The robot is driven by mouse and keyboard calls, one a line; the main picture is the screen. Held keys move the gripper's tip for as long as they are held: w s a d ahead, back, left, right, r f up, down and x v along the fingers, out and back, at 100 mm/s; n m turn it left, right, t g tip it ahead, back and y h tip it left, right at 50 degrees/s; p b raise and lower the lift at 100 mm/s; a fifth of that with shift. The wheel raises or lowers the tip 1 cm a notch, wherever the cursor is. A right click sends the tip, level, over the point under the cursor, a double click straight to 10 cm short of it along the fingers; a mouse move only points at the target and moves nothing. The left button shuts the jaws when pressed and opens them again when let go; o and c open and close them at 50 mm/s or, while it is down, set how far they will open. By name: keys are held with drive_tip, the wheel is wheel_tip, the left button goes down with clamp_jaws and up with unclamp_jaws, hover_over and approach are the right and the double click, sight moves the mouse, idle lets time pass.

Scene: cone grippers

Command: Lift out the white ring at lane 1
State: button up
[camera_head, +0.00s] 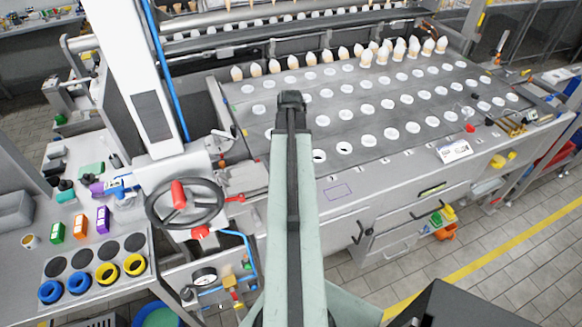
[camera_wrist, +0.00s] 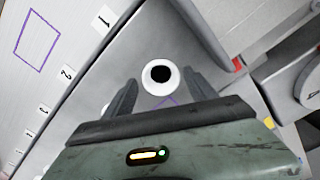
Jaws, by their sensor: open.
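A white ring (camera_wrist: 160,90) with a dark hole sits in the pale metal deck (camera_wrist: 142,50) in the wrist view. My gripper (camera_wrist: 159,78) is open, with one dark finger to the left of the ring and one to the right. In the picture the ring lies between the fingertips. I cannot tell how high the fingers are above it. The lane label 1 (camera_wrist: 105,20) is at the upper left. In the head view my arm's end (camera_head: 291,98) reaches over the deck and hides part of it, and the fingers are not clear there.
Several rows of white rings and discs (camera_head: 368,139) cover the deck in the head view. White-wrapped cones (camera_head: 400,50) stand along its back. A handwheel (camera_head: 184,222) is to the left. A grey raised part (camera_wrist: 245,35) stands right of the ring in the wrist view.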

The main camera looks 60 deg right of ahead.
drive_tip(key=c, duration=0.8)
wheel_tip(320, 180, up, 5)
drive_tip(key=p, duration=0.5)
